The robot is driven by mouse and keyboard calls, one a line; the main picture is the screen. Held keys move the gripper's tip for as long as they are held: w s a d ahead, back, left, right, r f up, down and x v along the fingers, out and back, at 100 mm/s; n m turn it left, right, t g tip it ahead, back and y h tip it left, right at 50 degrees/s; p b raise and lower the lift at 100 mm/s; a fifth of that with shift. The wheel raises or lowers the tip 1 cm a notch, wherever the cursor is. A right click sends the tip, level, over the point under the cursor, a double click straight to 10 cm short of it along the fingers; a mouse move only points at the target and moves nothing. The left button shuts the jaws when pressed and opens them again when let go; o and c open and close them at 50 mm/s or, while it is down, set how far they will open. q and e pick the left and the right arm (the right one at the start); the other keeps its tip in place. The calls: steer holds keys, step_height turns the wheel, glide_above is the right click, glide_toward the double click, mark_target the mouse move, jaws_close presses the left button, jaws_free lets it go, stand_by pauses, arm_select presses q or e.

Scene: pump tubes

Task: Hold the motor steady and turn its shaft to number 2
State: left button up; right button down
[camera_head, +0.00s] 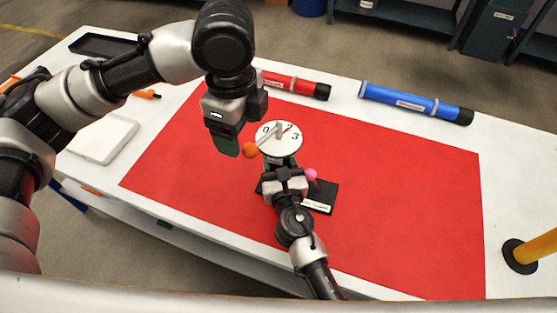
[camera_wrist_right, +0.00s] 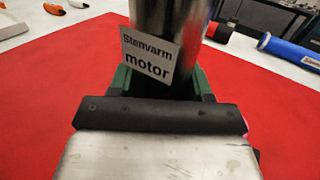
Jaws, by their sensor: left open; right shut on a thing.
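The motor's white round dial (camera_head: 268,142) faces up, with a 0 at its left, a 3 at its right and a red mark near the top. A grey shaft (camera_head: 279,131) stands at its middle, with a lever ending in an orange ball (camera_head: 249,151) at the lower left. My right gripper (camera_head: 281,160) is shut on the motor; the right wrist view shows its metal cylinder (camera_wrist_right: 170,18), labelled "Stenvarm motor", between green fingers. My left gripper (camera_head: 228,143) is open, pointing down just left of the orange ball. Its finger gap is mostly hidden.
A pink ball (camera_head: 310,174) and black base plate (camera_head: 325,194) show beside my right gripper. The red mat (camera_head: 400,210) is clear at right. Red (camera_head: 295,84) and blue (camera_head: 415,103) tubes lie behind. A white tray (camera_head: 103,135) lies left; a yellow post (camera_head: 535,248) stands right.

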arm_select(q)
steer(key=shift+r, duration=0.25)
arm_select(e)
steer(key=shift+f, duration=0.3)
steer(key=shift+c, duration=2)
jaws_free()
steer(key=shift+r, duration=0.1)
steer(key=v, duration=1.2)
steer(key=shift+d, duration=0.1)
